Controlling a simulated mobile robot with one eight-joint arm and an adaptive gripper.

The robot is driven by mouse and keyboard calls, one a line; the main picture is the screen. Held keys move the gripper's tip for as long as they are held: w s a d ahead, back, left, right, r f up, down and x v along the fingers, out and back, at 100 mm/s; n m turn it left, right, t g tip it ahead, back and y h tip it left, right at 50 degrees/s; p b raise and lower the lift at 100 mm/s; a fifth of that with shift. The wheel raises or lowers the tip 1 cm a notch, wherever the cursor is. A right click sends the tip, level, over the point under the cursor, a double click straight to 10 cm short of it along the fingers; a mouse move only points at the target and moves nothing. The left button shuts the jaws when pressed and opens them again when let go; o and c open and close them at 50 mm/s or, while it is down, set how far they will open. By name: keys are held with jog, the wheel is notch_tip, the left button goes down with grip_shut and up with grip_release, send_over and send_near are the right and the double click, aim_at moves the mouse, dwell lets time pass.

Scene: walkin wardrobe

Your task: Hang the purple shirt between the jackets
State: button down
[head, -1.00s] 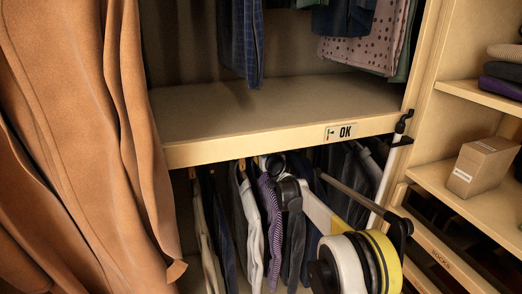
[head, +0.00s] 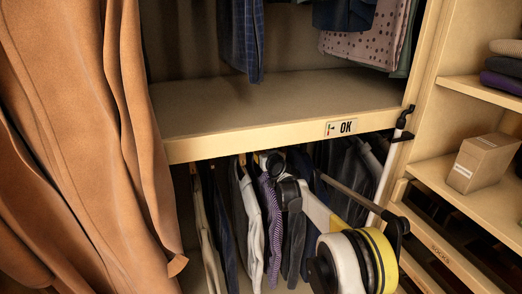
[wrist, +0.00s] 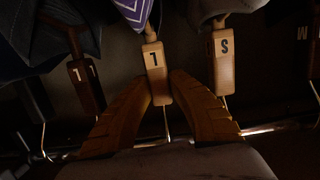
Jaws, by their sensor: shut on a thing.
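The purple patterned shirt (head: 271,222) hangs on the lower rail between a light grey garment (head: 248,215) on its left and a dark grey garment (head: 294,235) on its right. In the wrist view its purple cloth (wrist: 135,10) shows at the top, under a wooden hanger (wrist: 154,68) marked L. My gripper (wrist: 164,78) has its two tan fingers closed around this hanger at its hook end. Dark cloth hangs on its left and grey cloth (wrist: 205,10) on its right. In the head view, my arm hides the fingertips.
A brown coat (head: 90,130) fills the left side. A cardboard box (head: 482,162) and folded clothes (head: 503,65) sit on side shelves. Neighbouring hangers (wrist: 222,65) are close to my fingers.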

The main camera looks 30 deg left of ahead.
jog(key=c, duration=1.3)
grip_release()
jog(key=shift+o, duration=0.2)
jog(key=v, duration=1.2)
